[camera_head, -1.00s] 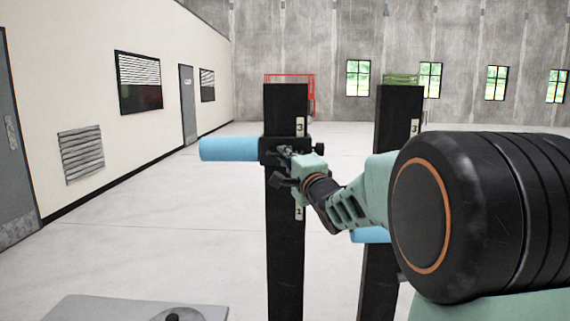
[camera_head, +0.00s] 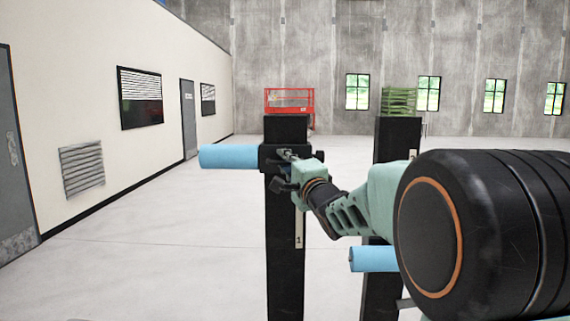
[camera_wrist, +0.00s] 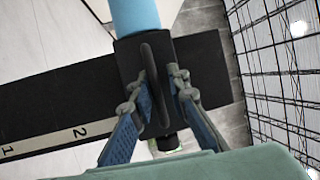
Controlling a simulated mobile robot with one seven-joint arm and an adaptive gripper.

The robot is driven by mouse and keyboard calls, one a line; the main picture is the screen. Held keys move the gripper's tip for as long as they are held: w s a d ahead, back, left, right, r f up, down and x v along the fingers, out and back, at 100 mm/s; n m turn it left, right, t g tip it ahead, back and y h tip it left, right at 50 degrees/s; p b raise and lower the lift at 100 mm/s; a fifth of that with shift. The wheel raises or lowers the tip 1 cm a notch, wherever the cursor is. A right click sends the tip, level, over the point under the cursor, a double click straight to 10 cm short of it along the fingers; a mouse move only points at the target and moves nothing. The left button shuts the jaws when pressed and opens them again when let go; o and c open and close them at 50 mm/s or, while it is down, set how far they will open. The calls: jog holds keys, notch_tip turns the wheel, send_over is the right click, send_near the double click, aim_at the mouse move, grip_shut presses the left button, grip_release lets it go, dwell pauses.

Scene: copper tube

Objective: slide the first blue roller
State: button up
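The first blue roller (camera_head: 230,156) sticks out to the left from a black sliding bracket on the left black post (camera_head: 286,225), close below the post's top. In the wrist view the roller (camera_wrist: 135,15) meets the bracket, which has a dark upright handle (camera_wrist: 155,85). My gripper (camera_head: 288,163) is at the bracket's near side. In the wrist view my gripper (camera_wrist: 160,88) has one finger on each side of the handle, close against it. The marks 1 and 2 show on the post; mark 3 is covered. A second blue roller (camera_head: 372,259) sits lower on the right post (camera_head: 385,205), partly behind my arm.
A red lift (camera_head: 289,101) and a green stacked structure (camera_head: 399,101) stand far behind the posts. A white wall with a door (camera_head: 187,118) runs along the left. The floor (camera_head: 160,235) left of the posts is clear.

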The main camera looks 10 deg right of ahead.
jog(key=shift+f, duration=0.15)
jog(key=shift+s, duration=0.1)
jog(key=shift+s+f, duration=0.1)
jog(key=shift+s, duration=0.15)
jog(key=v, duration=0.6)
jog(key=shift+s, duration=0.4)
jog(key=shift+d, duration=0.2)
